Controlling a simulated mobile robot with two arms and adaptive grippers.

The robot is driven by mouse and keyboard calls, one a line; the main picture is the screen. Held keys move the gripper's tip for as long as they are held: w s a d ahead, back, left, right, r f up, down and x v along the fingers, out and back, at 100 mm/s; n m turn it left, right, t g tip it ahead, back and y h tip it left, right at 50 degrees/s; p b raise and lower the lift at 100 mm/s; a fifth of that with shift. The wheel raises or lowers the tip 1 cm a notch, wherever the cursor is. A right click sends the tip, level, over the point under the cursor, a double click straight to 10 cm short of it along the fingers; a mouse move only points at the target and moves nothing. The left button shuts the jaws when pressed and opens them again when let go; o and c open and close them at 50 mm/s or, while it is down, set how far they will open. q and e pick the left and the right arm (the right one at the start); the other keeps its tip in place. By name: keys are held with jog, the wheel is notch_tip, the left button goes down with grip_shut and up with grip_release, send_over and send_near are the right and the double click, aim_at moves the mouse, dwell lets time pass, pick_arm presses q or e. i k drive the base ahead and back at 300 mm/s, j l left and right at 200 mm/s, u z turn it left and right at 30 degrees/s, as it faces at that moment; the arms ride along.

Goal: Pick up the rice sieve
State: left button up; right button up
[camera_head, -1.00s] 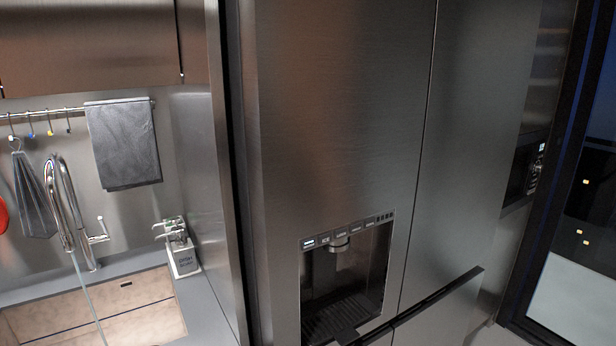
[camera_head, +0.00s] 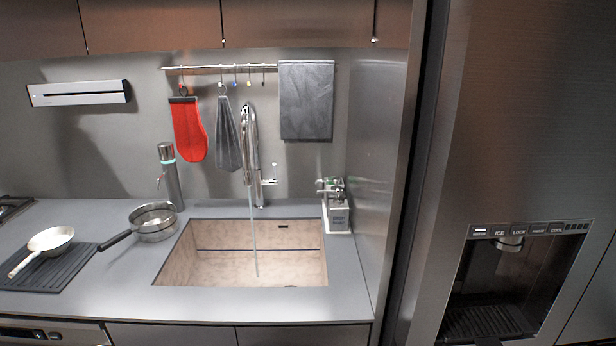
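A round shiny metal vessel with a long dark handle (camera_head: 153,224) sits on the grey counter just left of the sink. It may be the rice sieve, but I cannot tell for certain whether it is a sieve or a pan. Its handle points to the lower left, towards a dark ribbed mat. Neither of my grippers is in view.
The sink (camera_head: 215,268) has a tall faucet (camera_head: 250,150) with a thin stream running. A pale pan (camera_head: 52,239) rests on the dark mat (camera_head: 62,272). A tall bottle (camera_head: 171,180) stands behind the metal vessel. A fridge (camera_head: 520,130) fills the right side.

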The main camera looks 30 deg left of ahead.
aim_at(53, 241)
jog(key=u, duration=2.45)
jog(key=i+j, duration=0.1)
